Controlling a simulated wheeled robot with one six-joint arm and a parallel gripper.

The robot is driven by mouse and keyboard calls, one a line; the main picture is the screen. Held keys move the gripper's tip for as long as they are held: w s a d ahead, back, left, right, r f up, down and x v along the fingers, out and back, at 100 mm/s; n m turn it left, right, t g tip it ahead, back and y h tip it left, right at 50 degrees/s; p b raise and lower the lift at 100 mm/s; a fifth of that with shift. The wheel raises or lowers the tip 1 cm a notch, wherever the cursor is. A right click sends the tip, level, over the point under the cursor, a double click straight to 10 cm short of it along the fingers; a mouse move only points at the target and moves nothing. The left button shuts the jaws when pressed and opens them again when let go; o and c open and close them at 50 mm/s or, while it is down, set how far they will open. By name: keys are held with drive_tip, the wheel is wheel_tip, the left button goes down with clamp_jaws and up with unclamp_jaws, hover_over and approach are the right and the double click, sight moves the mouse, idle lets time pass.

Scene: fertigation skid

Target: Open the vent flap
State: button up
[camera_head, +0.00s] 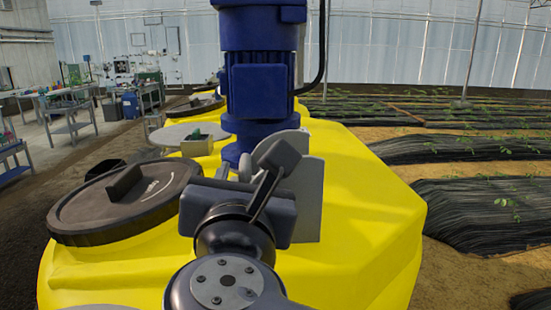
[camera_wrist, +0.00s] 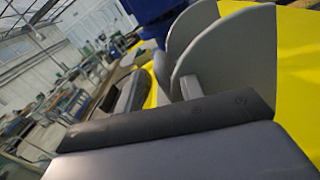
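My gripper (camera_head: 240,200) is a dark block over the yellow tank, seen from behind at the middle of the body view. Its dark body (camera_wrist: 165,125) fills the lower part of the wrist view. Just beyond it stand grey plates (camera_head: 308,190), close to or touching it. The wrist view shows two upright grey plates with rounded edges (camera_wrist: 235,65), side by side with a gap. They may be the vent flap and its housing, but I cannot tell for certain. My fingertips are hidden, so I cannot tell whether the gripper is open or holding anything.
The yellow tank (camera_head: 370,210) lies beneath. A blue motor (camera_head: 262,80) stands right behind the grey plates. A black round lid with a raised bar (camera_head: 125,200) is at left. A small greenish box (camera_head: 197,146) sits farther back. Benches stand at far left; plant beds lie at right.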

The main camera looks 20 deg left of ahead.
drive_tip(key=shift+p+x, duration=0.4)
drive_tip(key=shift+x, duration=1.9)
drive_tip(key=shift+c, duration=0.3)
clamp_jaws()
